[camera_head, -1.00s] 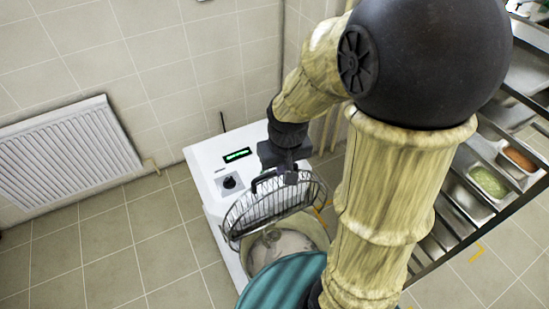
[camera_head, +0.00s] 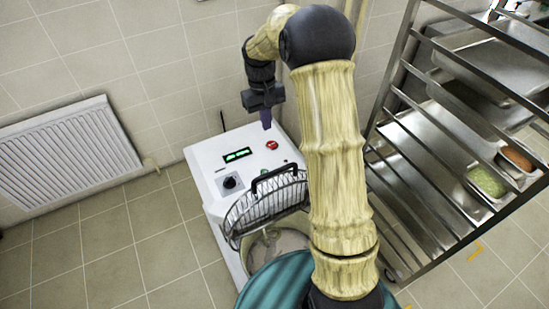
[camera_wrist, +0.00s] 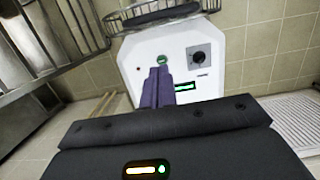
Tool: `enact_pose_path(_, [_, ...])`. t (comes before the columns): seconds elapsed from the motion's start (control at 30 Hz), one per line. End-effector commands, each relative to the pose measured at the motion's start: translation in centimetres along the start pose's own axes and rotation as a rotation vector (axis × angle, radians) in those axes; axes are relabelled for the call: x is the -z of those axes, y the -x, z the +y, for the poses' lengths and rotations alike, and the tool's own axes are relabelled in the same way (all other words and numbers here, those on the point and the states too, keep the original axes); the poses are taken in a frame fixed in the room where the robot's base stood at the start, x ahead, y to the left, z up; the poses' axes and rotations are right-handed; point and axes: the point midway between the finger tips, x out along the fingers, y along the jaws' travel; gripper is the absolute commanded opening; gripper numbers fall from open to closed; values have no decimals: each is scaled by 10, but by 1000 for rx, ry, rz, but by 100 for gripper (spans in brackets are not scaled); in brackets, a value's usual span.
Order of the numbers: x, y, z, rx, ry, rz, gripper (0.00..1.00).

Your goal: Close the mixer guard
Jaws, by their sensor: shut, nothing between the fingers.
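The mixer (camera_head: 215,185) is a white machine with a green display, a dark knob and a red button on top. Its wire guard (camera_head: 265,205) with a dark handle (camera_head: 275,178) stands raised and tilted, with the steel bowl (camera_head: 280,242) showing below its lower edge. My arm hides the guard's right end. My gripper (camera_head: 266,122) is shut and empty, above the back of the mixer top, behind the guard and apart from it. In the wrist view, the purple fingers (camera_wrist: 157,88) are together over the mixer top, with the dark handle (camera_wrist: 150,17) beyond.
A steel rack (camera_head: 400,200) with trays and food pans stands to the right, close to my arm. A white radiator (camera_head: 65,150) is on the wall at left. A tiled wall is close behind the mixer. The floor left of the mixer is clear.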

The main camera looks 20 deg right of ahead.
Motion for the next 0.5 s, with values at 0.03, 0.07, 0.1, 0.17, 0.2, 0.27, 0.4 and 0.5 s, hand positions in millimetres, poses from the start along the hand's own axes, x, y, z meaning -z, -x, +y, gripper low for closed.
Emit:
enact_pose_path(0.03, [0, 0, 0, 0, 0, 0, 0])
enact_pose_path(0.07, [0, 0, 0, 0, 0, 1, 0])
enact_pose_path(0.1, [0, 0, 0, 0, -1, 1, 0])
enact_pose_path(0.17, [0, 0, 0, 0, -1, 1, 0])
enact_pose_path(0.2, [0, -1, 0, 0, -1, 1, 0])
enact_pose_path(0.27, [0, -3, 0, 0, -1, 0, 0])
enact_pose_path(0.4, [-1, -16, 0, 1, -1, -2, 0])
enact_pose_path(0.5, [-1, -30, 0, 1, -2, -3, 0])
